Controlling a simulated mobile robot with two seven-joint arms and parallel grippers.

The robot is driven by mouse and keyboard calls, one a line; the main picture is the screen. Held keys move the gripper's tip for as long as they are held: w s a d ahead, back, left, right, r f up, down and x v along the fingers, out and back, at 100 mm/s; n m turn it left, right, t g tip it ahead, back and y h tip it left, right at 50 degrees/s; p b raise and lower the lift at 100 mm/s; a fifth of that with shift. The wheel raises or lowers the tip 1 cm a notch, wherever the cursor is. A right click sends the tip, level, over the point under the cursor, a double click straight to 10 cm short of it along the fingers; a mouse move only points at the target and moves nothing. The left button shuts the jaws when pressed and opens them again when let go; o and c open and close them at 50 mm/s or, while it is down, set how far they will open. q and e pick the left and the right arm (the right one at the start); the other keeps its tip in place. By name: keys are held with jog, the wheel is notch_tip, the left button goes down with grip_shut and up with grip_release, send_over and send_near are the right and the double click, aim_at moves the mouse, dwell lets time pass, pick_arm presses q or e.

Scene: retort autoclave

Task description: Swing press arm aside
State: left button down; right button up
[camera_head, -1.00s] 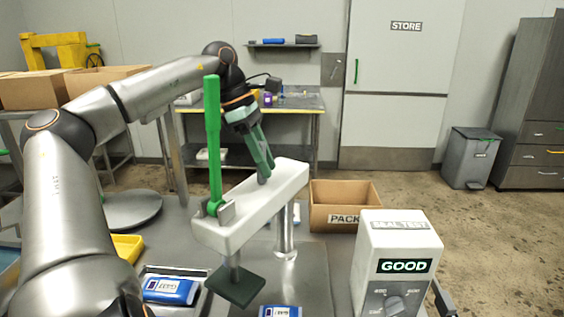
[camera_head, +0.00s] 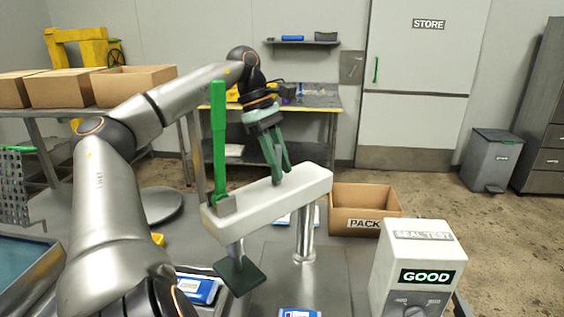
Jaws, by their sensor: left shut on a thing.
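The press arm (camera_head: 262,205) is a white beam on a steel post (camera_head: 305,238) in the middle of the head view. A green lever (camera_head: 219,135) stands upright at its left end, and a dark green press pad (camera_head: 240,276) hangs below that end on a short rod. My left gripper (camera_head: 277,172) reaches down from behind with its green fingers shut on a small grey peg (camera_head: 277,181) on top of the beam. The fingers hide part of the peg. My right gripper is out of view.
A seal-test unit (camera_head: 418,262) reading GOOD stands front right. An open PACK carton (camera_head: 364,205) is behind it. Blue-and-white packs lie near the pad, one (camera_head: 199,288) at its left, one (camera_head: 300,313) at the front edge. A tray (camera_head: 30,268) is far left.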

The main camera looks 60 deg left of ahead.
aim_at(263, 181)
pick_arm(q)
jog(key=shift+s, duration=0.15)
jog(key=c, duration=1)
grip_release()
jog(key=shift+a, duration=0.1)
jog(key=shift+o, duration=1.4)
jog(key=shift+s, duration=0.2)
jog(key=shift+w, duration=0.15)
jog(key=shift+r, duration=0.1)
jog(key=p+v, duration=0.2)
jog(key=v, duration=1)
jog(key=shift+r, duration=0.15)
